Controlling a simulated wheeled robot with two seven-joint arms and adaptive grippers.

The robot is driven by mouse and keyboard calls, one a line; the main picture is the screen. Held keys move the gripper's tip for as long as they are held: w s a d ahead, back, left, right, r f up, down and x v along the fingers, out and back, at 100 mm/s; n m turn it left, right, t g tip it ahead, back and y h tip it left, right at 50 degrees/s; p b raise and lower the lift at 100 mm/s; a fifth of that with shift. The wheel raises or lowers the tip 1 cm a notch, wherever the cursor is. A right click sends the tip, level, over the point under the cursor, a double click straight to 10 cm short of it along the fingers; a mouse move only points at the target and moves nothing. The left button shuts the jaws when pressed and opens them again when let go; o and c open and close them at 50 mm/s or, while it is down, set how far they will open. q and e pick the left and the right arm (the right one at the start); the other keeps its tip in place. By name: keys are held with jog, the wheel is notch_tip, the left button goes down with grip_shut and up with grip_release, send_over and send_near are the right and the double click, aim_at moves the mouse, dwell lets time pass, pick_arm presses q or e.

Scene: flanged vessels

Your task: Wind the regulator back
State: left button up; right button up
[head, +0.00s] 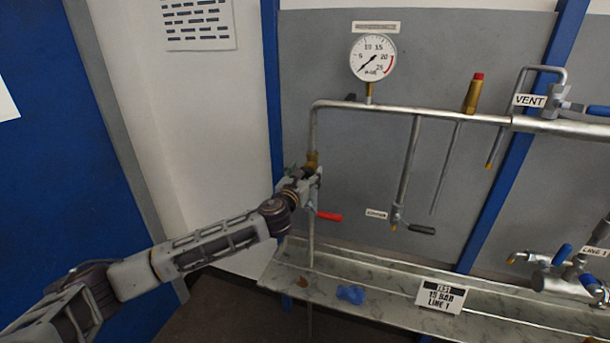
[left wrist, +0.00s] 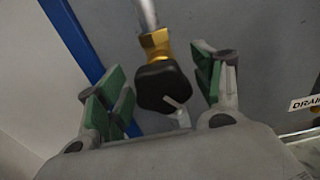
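The regulator has a brass body (head: 313,158) at the lower left end of the silver pipe. In the left wrist view its brass neck (left wrist: 155,43) leads to a black knob (left wrist: 160,86). My left gripper (head: 309,174) is at the regulator from below left and hides the knob in the head view. In the left wrist view its green-padded fingers are open on either side of the knob, with visible gaps. The round pressure gauge (head: 372,58) above the pipe has its needle pointing to the lower left, near the low end. My right gripper is out of view.
A red-handled valve (head: 328,216) sits just below my left gripper. A drain valve (head: 398,217) with a black handle hangs to the right. A brass relief fitting (head: 473,93) stands on the pipe. The tray (head: 390,283) below holds a blue cloth (head: 351,294) and a sign (head: 440,295).

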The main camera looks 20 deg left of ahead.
pick_arm(q)
jog(key=c, duration=0.7)
jog(key=shift+n, duration=0.3)
jog(key=shift+c, duration=0.4)
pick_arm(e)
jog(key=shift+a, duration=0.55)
